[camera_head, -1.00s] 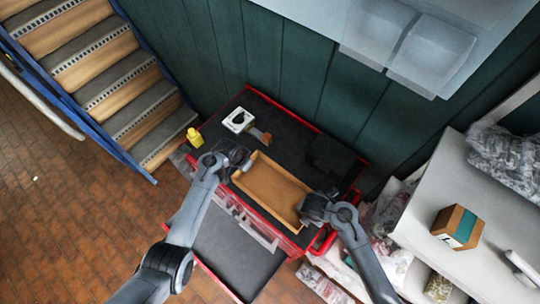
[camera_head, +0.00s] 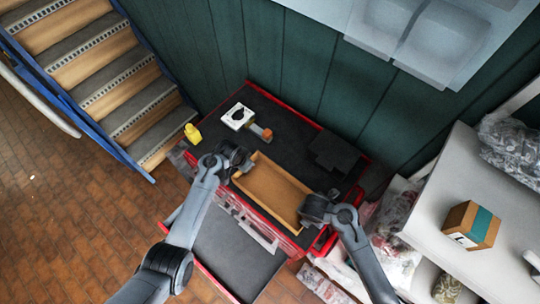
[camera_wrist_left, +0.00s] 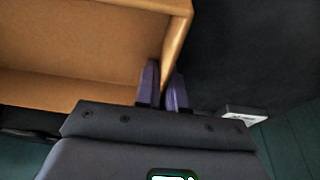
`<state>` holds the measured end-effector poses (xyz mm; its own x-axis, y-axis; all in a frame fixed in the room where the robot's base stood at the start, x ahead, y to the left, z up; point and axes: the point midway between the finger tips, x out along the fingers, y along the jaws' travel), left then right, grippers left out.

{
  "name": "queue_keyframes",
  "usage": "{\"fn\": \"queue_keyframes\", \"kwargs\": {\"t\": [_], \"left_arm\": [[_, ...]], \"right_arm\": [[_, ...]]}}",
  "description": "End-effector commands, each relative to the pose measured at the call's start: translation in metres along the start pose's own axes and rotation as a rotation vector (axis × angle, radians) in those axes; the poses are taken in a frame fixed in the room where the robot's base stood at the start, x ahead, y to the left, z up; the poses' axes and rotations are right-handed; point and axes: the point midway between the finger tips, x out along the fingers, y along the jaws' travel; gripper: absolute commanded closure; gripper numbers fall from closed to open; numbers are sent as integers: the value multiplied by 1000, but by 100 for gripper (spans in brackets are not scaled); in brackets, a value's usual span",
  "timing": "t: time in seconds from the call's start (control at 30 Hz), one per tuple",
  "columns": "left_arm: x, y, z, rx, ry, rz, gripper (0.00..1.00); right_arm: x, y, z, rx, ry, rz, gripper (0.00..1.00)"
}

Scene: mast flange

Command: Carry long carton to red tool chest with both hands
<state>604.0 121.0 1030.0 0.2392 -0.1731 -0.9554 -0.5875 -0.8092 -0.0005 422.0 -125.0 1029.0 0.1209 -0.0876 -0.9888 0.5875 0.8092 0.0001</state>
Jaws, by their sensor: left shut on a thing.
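The long carton (camera_head: 272,188) is an open, shallow brown box over the front part of the red tool chest (camera_head: 289,110), whose top is black. I cannot tell whether it rests on the top or hangs just above it. My left gripper (camera_head: 239,164) is at the carton's left end, shut on its wall. In the left wrist view the two fingers (camera_wrist_left: 162,92) straddle the edge of the carton (camera_wrist_left: 85,45). My right gripper (camera_head: 306,216) is at the carton's right end; its fingers are hidden, so its grip is unclear.
On the chest top are a white device (camera_head: 238,116), a small orange-tipped item (camera_head: 262,132) and a dark flat block (camera_head: 333,152). A yellow bottle (camera_head: 193,134) stands at the left corner. An open drawer (camera_head: 235,255) juts out in front. A shelf (camera_head: 440,215) with a box stands right.

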Motion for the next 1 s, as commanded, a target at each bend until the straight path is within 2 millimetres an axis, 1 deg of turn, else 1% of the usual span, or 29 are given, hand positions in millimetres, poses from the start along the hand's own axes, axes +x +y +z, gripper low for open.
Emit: {"fn": "queue_keyframes", "kwargs": {"t": [0.03,0.13,0.17,0.3,0.6,0.73,0.87,1.0], "left_arm": [[6,-1,2,-1,1,-1,100],[13,-1,4,-1,1,-1,100],[10,-1,3,-1,1,-1,88],[9,0,3,-1,0,-1,67],[8,0,3,0,0,0,66],[5,0,2,-1,1,1,66],[-6,0,2,-1,3,0,66],[-25,0,2,0,4,0,66]], "right_arm": [[7,0,-1,0,0,-1,100],[14,0,-2,0,0,-1,100],[11,0,-1,0,0,0,88],[9,0,-1,0,0,-1,67],[9,0,-1,0,0,0,66],[9,0,-1,0,0,0,66],[9,0,-1,0,0,0,66],[9,0,-1,0,0,0,66]]}}
